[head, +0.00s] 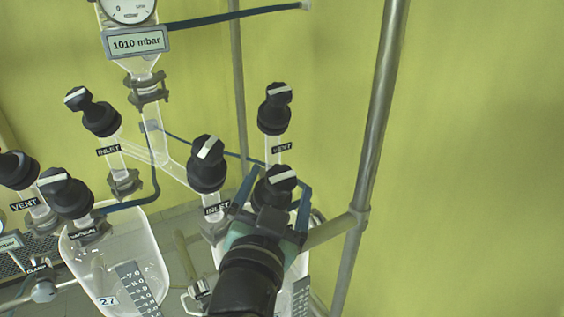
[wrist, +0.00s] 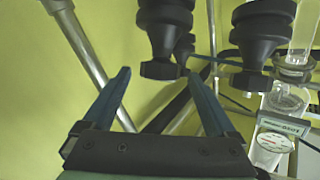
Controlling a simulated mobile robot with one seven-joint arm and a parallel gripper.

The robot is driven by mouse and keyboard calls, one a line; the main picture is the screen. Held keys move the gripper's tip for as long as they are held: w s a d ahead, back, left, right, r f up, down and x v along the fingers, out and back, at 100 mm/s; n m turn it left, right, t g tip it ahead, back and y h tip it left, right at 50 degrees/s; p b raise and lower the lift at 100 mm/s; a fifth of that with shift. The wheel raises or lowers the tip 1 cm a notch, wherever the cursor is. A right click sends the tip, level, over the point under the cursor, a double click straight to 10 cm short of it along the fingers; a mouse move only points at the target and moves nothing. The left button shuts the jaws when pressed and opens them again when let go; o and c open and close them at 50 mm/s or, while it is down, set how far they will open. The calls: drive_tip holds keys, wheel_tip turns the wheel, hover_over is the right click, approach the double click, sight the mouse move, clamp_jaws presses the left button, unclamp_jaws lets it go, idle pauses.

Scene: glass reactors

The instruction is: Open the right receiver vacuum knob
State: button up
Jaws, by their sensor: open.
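The right receiver's vacuum knob (head: 275,183) is black with a white stripe on its handle, which lies nearly crosswise in the head view. Its label is hidden, so I take it by its place. My gripper (head: 278,192) is open, with one blue finger on each side of this knob in the head view. In the wrist view, the near black knob (wrist: 165,32) hangs at the top, its handle showing between the fingertips of my gripper (wrist: 157,73). I see no clear contact. The right receiver vessel (head: 302,292) is mostly hidden behind my arm.
A VENT knob (head: 274,108) stands just behind, and an INLET knob (head: 207,164) close on the left. The left receiver (head: 112,255) has its own knobs. A metal post (head: 378,110) rises at right, with a crossbar (head: 330,230) near my gripper. Right of the post is clear.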

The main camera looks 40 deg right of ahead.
sight(280, 186)
drive_tip(key=shift+p+x, duration=0.45)
drive_tip(key=shift+x, duration=1.15)
drive_tip(key=c, duration=1.4)
